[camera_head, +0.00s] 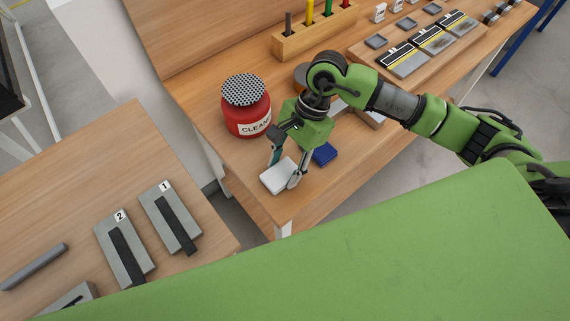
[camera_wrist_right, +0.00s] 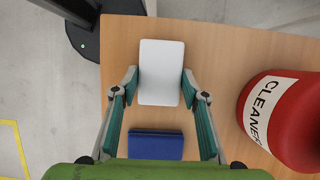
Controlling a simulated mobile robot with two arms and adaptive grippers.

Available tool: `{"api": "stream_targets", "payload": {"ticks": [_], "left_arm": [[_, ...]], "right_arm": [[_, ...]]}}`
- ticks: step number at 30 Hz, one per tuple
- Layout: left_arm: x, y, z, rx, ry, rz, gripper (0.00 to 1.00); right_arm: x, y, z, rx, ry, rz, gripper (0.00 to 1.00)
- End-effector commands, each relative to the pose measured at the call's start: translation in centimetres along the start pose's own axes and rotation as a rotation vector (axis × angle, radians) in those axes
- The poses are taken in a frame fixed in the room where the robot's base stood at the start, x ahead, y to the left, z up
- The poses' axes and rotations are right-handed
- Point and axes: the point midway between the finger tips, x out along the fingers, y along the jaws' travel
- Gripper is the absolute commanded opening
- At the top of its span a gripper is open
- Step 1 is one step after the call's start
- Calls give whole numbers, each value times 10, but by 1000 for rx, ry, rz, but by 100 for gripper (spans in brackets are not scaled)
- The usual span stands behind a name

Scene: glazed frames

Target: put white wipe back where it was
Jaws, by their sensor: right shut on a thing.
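The white wipe (camera_head: 278,176) is a small white block at the near corner of the wooden workbench, next to a blue block. In the right wrist view the white wipe (camera_wrist_right: 161,72) sits between the fingertips. My right gripper (camera_head: 283,173) is shut on it, with one finger on each side; its fingertips also show in the right wrist view (camera_wrist_right: 160,82). I cannot tell whether the wipe touches the bench top. My left gripper is not in either view.
A blue block (camera_head: 324,153) lies beside the wipe. A red cleaner container (camera_head: 246,118) stands to the left of my right gripper. A wooden holder (camera_head: 314,33) and a board with grey plates (camera_head: 408,60) are further back. A second table (camera_head: 75,185) with numbered blocks is at left.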

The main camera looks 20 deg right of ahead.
Motion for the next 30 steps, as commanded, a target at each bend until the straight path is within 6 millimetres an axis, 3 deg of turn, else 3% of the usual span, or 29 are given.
{"api": "stream_targets", "payload": {"ticks": [3,4,5,6,20,30], "left_arm": [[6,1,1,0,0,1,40],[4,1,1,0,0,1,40],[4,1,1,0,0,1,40],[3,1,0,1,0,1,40],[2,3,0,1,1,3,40],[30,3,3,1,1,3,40]], "right_arm": [[4,0,-2,0,0,0,24],[2,0,-1,0,0,0,49],[2,0,-1,0,0,0,56],[2,0,-1,0,0,0,58],[-5,-1,-1,0,1,-3,58],[-75,-1,-2,-1,4,-6,58]]}}
